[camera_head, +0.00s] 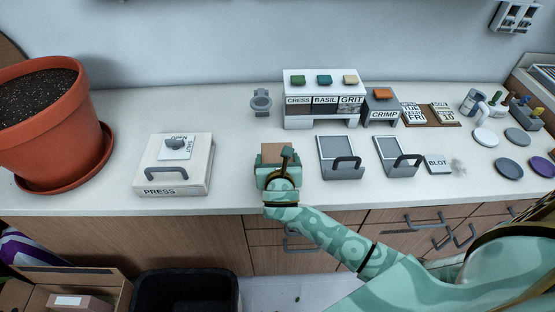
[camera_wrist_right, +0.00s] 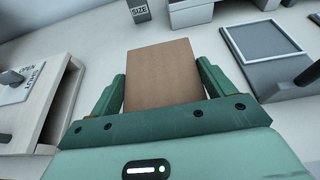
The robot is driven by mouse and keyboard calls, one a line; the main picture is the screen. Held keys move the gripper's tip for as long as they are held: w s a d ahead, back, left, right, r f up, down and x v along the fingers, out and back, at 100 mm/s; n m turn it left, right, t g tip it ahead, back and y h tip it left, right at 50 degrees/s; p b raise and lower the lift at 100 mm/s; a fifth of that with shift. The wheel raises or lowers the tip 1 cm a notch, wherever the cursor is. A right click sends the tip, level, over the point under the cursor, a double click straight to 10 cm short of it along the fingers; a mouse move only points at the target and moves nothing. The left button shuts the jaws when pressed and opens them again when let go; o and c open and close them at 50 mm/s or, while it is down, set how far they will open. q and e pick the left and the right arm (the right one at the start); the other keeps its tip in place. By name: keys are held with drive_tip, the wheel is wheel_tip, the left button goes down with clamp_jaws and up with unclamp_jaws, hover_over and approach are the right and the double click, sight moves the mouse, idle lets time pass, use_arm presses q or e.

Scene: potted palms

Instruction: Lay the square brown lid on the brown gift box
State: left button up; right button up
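The square brown lid (camera_wrist_right: 163,75) lies between the two fingers of my right gripper (camera_wrist_right: 162,88), which appear to touch its sides. In the head view the lid (camera_head: 272,152) shows just beyond my right gripper (camera_head: 277,166), near the counter's front edge. I cannot tell whether it hangs free or rests on something. No separate brown gift box shows on the counter; anything under the lid is hidden by the lid and gripper. My left gripper is out of view.
The CRESS/BASIL/GRIT drawer unit (camera_head: 325,82) stands behind. Two grey handled trays (camera_head: 340,157) (camera_head: 397,157) are to the right. An open cardboard carton (camera_head: 93,277) is on the floor.

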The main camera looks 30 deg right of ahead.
drive_tip(key=shift+o, duration=1.4)
drive_tip(key=shift+s+f, duration=0.2)
drive_tip(key=shift+f, duration=0.35)
drive_tip(key=shift+w, duration=0.15)
drive_tip(key=shift+r, duration=0.25)
drive_tip(key=r+p+v, duration=0.1)
drive_tip(key=p+v, duration=0.2)
drive_tip(key=v, duration=0.9)
drive_tip(key=shift+r+p, duration=0.15)
drive_tip(key=shift+p, duration=0.2)
